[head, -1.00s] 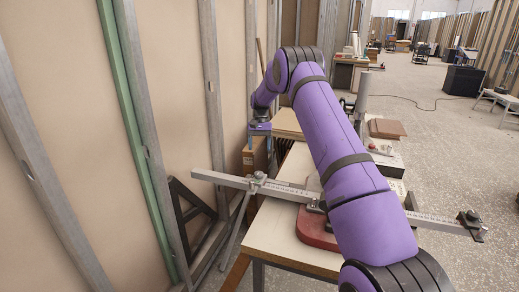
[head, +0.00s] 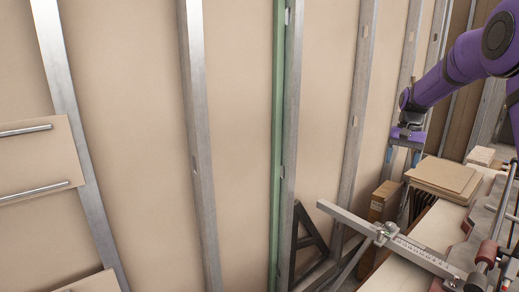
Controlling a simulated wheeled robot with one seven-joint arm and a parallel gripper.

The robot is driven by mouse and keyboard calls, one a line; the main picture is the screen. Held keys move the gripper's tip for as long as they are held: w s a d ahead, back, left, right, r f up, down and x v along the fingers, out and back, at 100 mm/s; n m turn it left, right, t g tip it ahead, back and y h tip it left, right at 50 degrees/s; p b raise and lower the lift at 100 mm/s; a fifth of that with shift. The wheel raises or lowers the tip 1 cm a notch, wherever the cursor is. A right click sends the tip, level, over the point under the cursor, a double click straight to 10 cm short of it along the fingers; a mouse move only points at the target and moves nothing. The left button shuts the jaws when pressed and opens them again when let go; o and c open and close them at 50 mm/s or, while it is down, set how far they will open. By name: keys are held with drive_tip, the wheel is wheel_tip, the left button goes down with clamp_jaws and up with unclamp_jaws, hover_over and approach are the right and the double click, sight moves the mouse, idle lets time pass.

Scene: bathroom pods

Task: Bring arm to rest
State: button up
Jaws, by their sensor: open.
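My purple arm (head: 455,75) enters at the right edge of the head view and bends down at its wrist. My gripper (head: 403,154) hangs from it, pointing down, with two blue fingertips apart. No object shows between the fingers. The gripper is in front of the stud wall, at the far end of the workbench. The rest of my arm is cut off by the frame's right edge.
A workbench (head: 398,274) at lower right carries a metal ruled bar (head: 415,252) and flat boards (head: 445,178). A stud wall (head: 135,130) with a green stud (head: 278,120) fills the left and middle. Panels with metal bars (head: 38,165) are at far left.

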drive_tip(key=s+a+r+n+t, duration=0.1)
drive_tip(key=s+a+r, duration=0.2)
drive_tip(key=s+r, duration=0.3)
drive_tip(key=s+a+r+n+t+h, duration=0.1)
drive_tip(key=s+a+r, duration=0.2)
drive_tip(key=s, duration=0.5)
drive_tip(key=s+a+r+n+t, duration=0.1)
drive_tip(key=s+a+r+t, duration=0.1)
drive_tip(key=s+a+r, duration=0.4)
drive_tip(key=s+a+f+n+t, duration=0.1)
drive_tip(key=s+f, duration=0.1)
drive_tip(key=s, duration=0.8)
drive_tip(key=s+f+n+t, duration=0.1)
drive_tip(key=s+f+t, duration=0.1)
drive_tip(key=s, duration=0.9)
drive_tip(key=shift+a+f+h, duration=0.3)
drive_tip(key=shift+a+f, duration=0.05)
drive_tip(key=shift+f, duration=0.05)
